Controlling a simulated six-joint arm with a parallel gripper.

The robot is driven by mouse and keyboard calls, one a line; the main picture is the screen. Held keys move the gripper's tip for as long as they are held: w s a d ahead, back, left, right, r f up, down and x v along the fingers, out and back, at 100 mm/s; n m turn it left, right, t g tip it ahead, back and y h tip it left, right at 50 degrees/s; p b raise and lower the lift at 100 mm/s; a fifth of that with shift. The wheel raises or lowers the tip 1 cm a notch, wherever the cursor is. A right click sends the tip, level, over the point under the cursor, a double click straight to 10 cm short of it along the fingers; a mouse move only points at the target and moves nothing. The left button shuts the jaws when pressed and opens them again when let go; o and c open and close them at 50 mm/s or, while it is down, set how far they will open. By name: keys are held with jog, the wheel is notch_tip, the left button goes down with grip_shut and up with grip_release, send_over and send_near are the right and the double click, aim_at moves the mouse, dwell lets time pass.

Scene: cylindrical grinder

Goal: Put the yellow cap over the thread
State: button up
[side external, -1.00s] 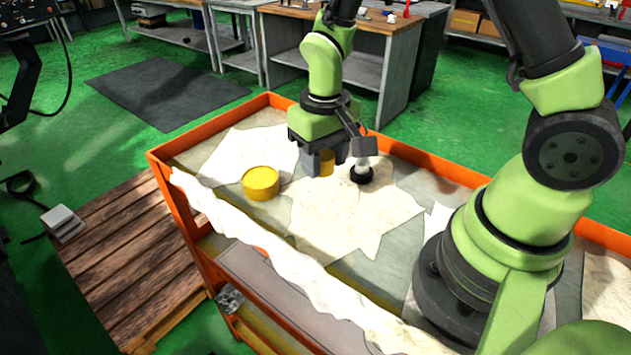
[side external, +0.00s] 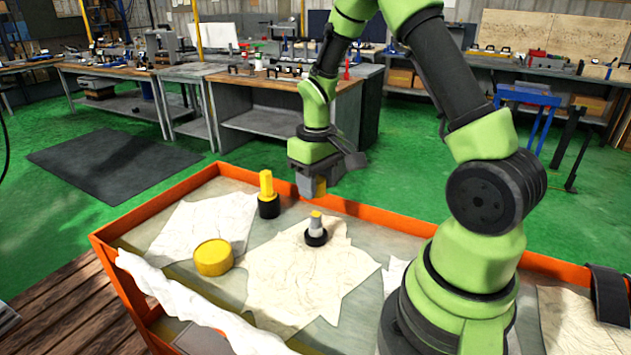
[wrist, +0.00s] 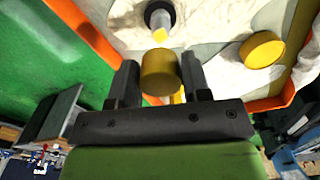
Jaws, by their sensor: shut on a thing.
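My gripper (side external: 314,192) is shut on a yellow cap (side external: 320,187), a short cylinder held above the table, behind the grey post in the side view. The cap (wrist: 160,70) shows between both fingers in the wrist view. A grey-white upright post (side external: 316,226) with a black round base and a yellow tip stands on the cloth, apart from the cap. The post (wrist: 160,22) also shows beyond the cap in the wrist view. No thread detail can be made out. A second black base with a taller yellow post (side external: 266,184) stands behind it to the left.
A wide yellow round piece (side external: 213,257) lies on the left of the table. Creased pale sheets cover parts of the tabletop, and a raised orange rim (side external: 160,207) runs around it. A white crumpled cloth (side external: 190,305) hangs over the front edge.

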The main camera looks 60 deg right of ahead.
aim_at(317, 214)
jog(key=shift+f, duration=3.3)
jog(key=o, duration=1)
notch_tip(317, 214, up, 9)
jog(key=shift+r, duration=0.45)
